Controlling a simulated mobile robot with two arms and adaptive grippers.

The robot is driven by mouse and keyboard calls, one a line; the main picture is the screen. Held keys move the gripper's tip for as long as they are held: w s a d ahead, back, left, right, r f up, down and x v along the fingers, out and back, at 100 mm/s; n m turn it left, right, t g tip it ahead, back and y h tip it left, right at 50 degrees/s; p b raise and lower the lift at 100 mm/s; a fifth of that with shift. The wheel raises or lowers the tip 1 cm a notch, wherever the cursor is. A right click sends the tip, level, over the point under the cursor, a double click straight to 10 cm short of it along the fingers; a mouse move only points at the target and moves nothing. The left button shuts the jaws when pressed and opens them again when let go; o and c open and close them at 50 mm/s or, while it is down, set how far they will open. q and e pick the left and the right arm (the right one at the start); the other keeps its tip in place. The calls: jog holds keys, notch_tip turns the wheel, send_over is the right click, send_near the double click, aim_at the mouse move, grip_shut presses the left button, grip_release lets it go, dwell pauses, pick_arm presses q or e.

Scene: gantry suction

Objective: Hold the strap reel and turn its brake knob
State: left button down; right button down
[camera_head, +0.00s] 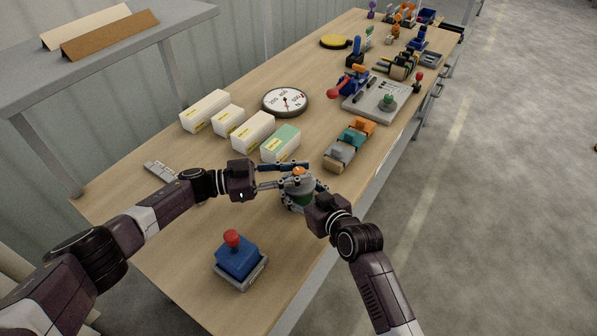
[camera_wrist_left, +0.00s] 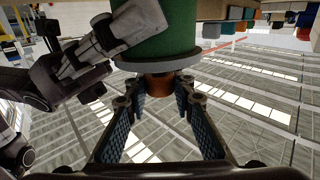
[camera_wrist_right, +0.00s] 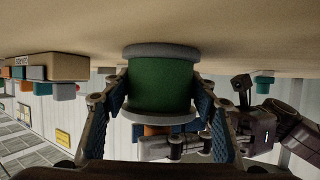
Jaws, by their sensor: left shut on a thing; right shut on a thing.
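The strap reel (camera_head: 303,200) stands upright near the table's front edge, a green drum between grey flanges. Its brake knob (camera_head: 298,171) is small and orange-brown, on top of the reel. My left gripper (camera_head: 297,175) reaches in from the left, its fingers shut on the knob; the left wrist view shows the knob (camera_wrist_left: 159,85) between the fingertips. My right gripper (camera_head: 299,198) is shut on the drum from the near right. In the right wrist view the green drum (camera_wrist_right: 160,85) sits between the two fingers, one on each side, with its flange at the table.
A blue box with a red knob (camera_head: 237,258) stands in front to the left. Several white boxes (camera_head: 253,132), a round dial (camera_head: 285,101) and coloured blocks (camera_head: 350,143) stand behind the reel. A grey remote-like item (camera_head: 160,170) lies by the left arm.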

pick_arm(q)
jog(key=shift+f+g, duration=0.1)
jog(key=shift+g, duration=0.2)
jog(key=c, duration=1.6)
grip_release()
jog(key=a, duration=0.5)
jog(key=s+a, duration=0.1)
jog(key=a, duration=0.1)
jog(key=shift+a, duration=0.25)
